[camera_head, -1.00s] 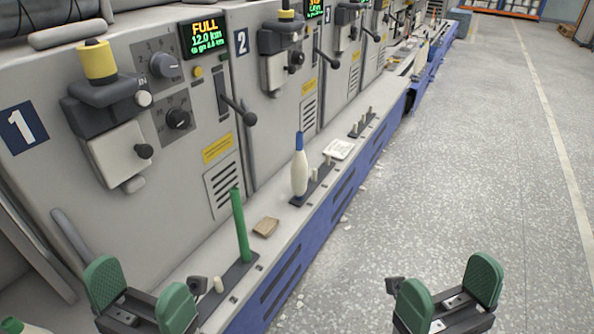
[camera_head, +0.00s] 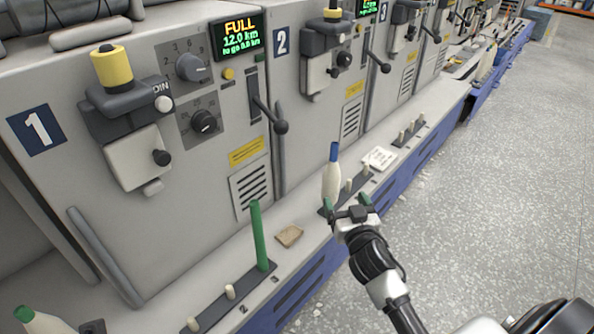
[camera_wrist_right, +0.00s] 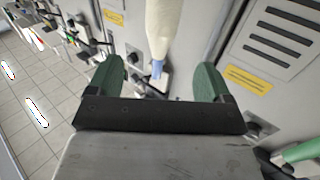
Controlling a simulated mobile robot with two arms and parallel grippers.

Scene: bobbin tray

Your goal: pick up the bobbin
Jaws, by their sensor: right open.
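A cream bobbin with a blue top (camera_head: 331,178) stands upright on the holder strip of the machine ledge, below panel 2. In the right wrist view the bobbin (camera_wrist_right: 172,30) shows its cream body at the top, with its blue end pointing down between the finger pads. My right gripper (camera_head: 346,203) is open, with green finger pads, at the bobbin's lower part in the head view. My left gripper is not in view.
A green tube (camera_head: 258,237) stands on the nearer peg strip. A brown piece (camera_head: 289,236) and a white label card (camera_head: 379,158) lie on the ledge. Another cream bobbin with a green tip (camera_head: 45,320) is at the lower left.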

